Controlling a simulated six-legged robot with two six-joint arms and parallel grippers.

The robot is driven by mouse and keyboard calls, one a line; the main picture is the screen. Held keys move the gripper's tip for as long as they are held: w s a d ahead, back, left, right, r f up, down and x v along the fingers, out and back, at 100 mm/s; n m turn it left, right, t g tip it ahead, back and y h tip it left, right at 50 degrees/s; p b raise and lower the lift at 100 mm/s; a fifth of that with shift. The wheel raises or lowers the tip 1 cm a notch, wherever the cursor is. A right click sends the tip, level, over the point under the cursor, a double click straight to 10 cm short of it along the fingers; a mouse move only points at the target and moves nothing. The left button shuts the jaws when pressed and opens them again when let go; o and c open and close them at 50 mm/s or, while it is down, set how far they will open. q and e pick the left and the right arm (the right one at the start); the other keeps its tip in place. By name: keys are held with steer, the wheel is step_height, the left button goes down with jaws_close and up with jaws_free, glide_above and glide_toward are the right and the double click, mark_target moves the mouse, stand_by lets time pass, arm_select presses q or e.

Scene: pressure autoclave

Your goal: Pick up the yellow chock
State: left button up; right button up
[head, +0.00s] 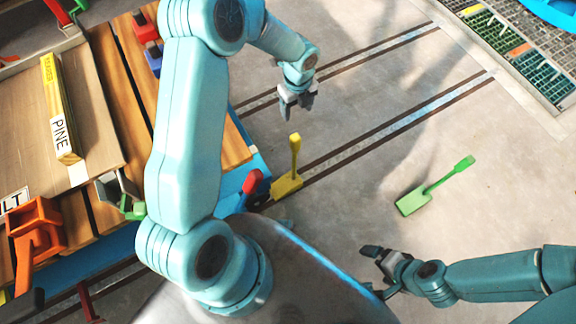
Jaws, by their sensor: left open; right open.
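The yellow chock (287,186) rests on the floor in the middle of the head view, with its thin handle standing up from the wedge. My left gripper (297,112) is open and empty, pointing down. Its fingertips appear just above the top of the chock's handle in the picture, apart from it. My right gripper (368,262) is open and empty, low and to the right of the chock, well away from it.
A green chock (413,202) lies on the floor to the right. A wooden cart (110,85) at left carries a timber piece marked PINE (57,110) and an orange clamp (37,235). A red-tipped lever (252,182) stands close left of the yellow chock. Rails cross the open floor.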

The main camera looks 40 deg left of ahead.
mark_target(296, 137)
arm_select(q)
step_height(296, 137, down, 13)
steer(key=b, duration=0.3)
steer(key=shift+s+d+b, duration=0.1)
steer(key=shift+s+b, duration=0.05)
steer(key=shift+b, duration=0.15)
steer(key=f, duration=0.1)
steer(key=f+b, duration=0.1)
steer(key=f, duration=0.3)
steer(key=shift+w+a+f, duration=0.2)
steer(key=shift+w+f, duration=0.05)
steer(key=shift+w, duration=0.05)
jaws_close()
arm_select(e)
step_height(296, 137, down, 6)
steer(key=shift+s, duration=0.2)
arm_select(q)
steer(key=shift+r, duration=0.1)
